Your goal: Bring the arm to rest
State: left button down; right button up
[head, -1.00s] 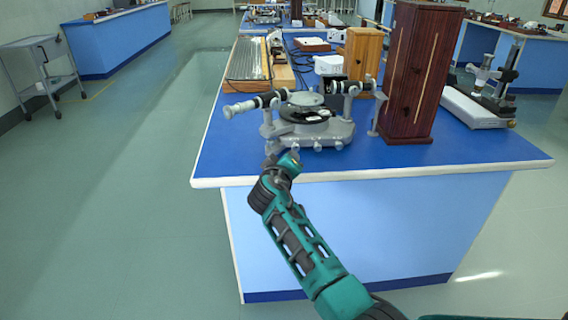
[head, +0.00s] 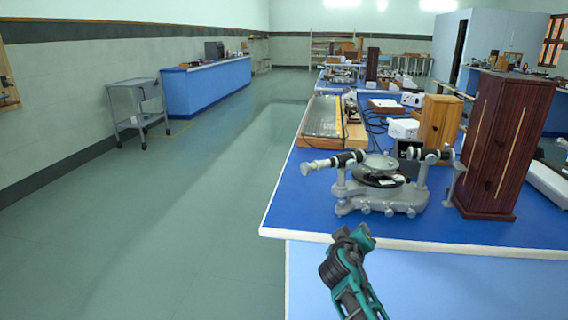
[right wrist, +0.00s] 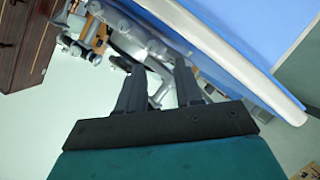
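My right arm rises from the bottom of the head view, and its far end (head: 352,250) stands at the bench's near edge, just in front of the grey spectrometer (head: 385,197). In the right wrist view my right gripper (right wrist: 160,70) has its two dark fingers apart with nothing held between them. The spectrometer shows beyond the fingers in that view. I cannot tell the exact gap between them. My left gripper is in no view.
The blue bench top (head: 300,205) has a white edge. A tall dark wooden cabinet (head: 505,145) and a smaller light wooden box (head: 438,122) stand by the spectrometer. A grey trolley (head: 137,103) stands by the left wall. The floor (head: 170,220) left of the bench is clear.

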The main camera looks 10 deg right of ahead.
jog(key=s+a+f+y+p, duration=0.1)
jog(key=s+f+y+p, duration=0.15)
jog(key=s+f, duration=0.75)
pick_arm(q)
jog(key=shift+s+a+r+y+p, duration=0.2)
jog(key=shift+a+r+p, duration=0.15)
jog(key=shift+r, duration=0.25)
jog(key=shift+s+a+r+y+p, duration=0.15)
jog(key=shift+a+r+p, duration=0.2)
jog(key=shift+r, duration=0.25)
pick_arm(e)
jog(key=s+a+f+g+y, duration=0.1)
jog(key=s+a+y, duration=0.1)
jog(key=s, duration=0.9)
jog(key=s+a+f+y, duration=0.1)
jog(key=s+a+y, duration=0.2)
jog(key=s, duration=0.9)
jog(key=shift+f+m+g+y, duration=0.3)
jog(key=shift+m+g+y, duration=0.1)
jog(key=shift+y, duration=0.45)
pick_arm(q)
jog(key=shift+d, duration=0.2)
pick_arm(e)
jog(key=shift+s, duration=0.1)
